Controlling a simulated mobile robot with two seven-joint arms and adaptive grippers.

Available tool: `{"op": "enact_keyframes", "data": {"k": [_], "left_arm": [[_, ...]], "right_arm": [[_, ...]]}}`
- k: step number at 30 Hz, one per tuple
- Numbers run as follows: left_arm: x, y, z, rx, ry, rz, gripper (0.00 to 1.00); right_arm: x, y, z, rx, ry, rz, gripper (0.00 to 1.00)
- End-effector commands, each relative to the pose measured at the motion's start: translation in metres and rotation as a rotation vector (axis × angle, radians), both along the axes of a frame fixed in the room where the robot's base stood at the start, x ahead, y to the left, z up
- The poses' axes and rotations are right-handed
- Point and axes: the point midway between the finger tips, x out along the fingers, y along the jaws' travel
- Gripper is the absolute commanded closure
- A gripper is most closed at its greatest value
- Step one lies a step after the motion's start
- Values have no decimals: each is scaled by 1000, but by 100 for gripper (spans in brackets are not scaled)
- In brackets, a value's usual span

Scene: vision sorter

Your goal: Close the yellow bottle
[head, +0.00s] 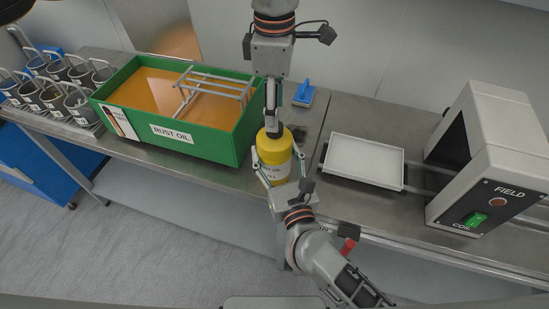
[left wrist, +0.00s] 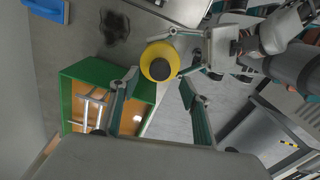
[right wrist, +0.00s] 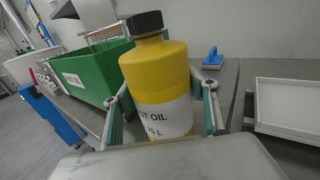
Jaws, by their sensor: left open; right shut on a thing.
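The yellow bottle (head: 273,150) stands upright on the bench with a white label reading "OIL" (right wrist: 165,118). A black cap (right wrist: 145,23) sits on its neck; I cannot tell how tight it is. My right gripper (head: 273,174) is shut around the bottle's body from the front, one finger on each side. My left gripper (head: 271,118) points down above the bottle. In the left wrist view its open, empty fingers (left wrist: 158,80) are spread, with the yellow bottle top (left wrist: 151,58) and cap (left wrist: 158,69) beyond and between the tips.
A green rust oil tub (head: 205,146) with a wire rack (head: 213,84) stands left of the bottle. A white tray (head: 362,160) and a grey field coil machine (head: 490,150) are at right. A blue-handled tool (head: 304,94) lies behind. Several metal baskets (head: 52,96) are far left.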

Motion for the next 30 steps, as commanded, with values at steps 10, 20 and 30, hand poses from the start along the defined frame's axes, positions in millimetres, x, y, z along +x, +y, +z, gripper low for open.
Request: {"op": "enact_keyframes", "data": {"k": [10, 20, 30], "left_arm": [[0, 0, 64, 1, -2, 0, 53], [-1, 0, 79, 0, 2, -1, 53], [0, 0, 79, 1, 1, -1, 53]], "right_arm": [[0, 0, 0, 0, 0, 1, 100], [0, 0, 0, 0, 0, 1, 100], [0, 0, 0, 0, 0, 1, 23]]}}
